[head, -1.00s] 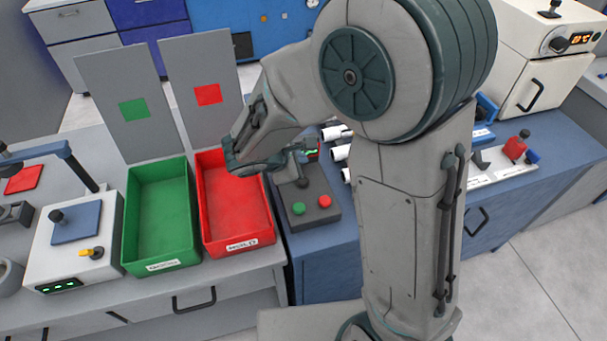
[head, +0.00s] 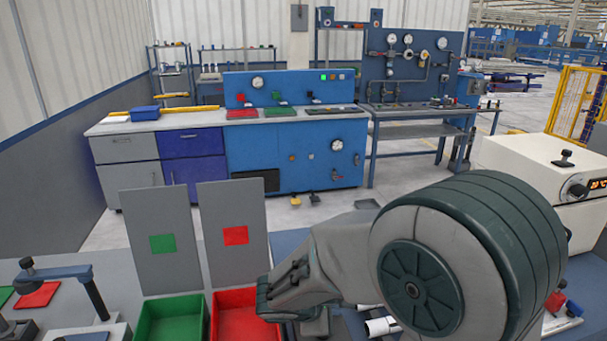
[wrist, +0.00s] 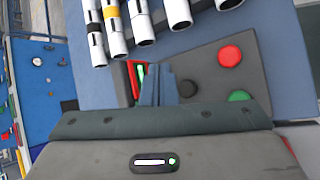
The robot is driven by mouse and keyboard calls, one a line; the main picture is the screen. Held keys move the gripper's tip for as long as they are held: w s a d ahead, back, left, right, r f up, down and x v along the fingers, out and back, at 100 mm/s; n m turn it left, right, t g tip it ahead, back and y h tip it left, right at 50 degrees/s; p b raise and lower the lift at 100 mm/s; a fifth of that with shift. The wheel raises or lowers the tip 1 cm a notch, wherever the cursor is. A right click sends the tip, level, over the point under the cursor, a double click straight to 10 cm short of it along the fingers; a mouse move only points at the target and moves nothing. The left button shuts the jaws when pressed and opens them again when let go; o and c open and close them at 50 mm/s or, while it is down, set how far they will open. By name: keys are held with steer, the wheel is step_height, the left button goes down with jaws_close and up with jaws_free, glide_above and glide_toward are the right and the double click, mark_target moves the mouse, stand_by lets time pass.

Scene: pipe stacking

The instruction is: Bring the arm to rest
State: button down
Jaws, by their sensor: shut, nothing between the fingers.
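My arm (head: 430,275) is bent, and its large round joint fills the lower right of the head view. My gripper (wrist: 158,80) shows in the wrist view with its two blue-grey fingers together and nothing between them. It hangs over the dark control box (wrist: 195,75), which has a red button (wrist: 229,56) and a green button (wrist: 239,97). Several white pipes (wrist: 140,25) lie in a row at the top of the wrist view, apart from the fingers. In the head view the fingers are mostly cut off or hidden at the lower edge.
A green bin (head: 172,320) and a red bin (head: 235,322) stand left of my arm, with grey panels (head: 150,225) behind them. A white oven-like machine (head: 520,165) stands at the right. A blue test bench (head: 290,145) is farther back across open floor (head: 110,235).

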steer(key=s+d+r+m+g+y, duration=0.1)
steer(key=s+d+r+m+y, duration=0.2)
steer(key=s+m, duration=0.5)
steer(key=s+d+r+m+g+y, duration=0.1)
steer(key=s+d+r+m+y, duration=0.2)
steer(key=s+d+r+m, duration=0.2)
steer(key=shift+s+m+g+y, duration=0.35)
steer(key=shift+s+m, duration=1)
steer(key=shift+m, duration=0.55)
steer(key=shift+d, duration=0.1)
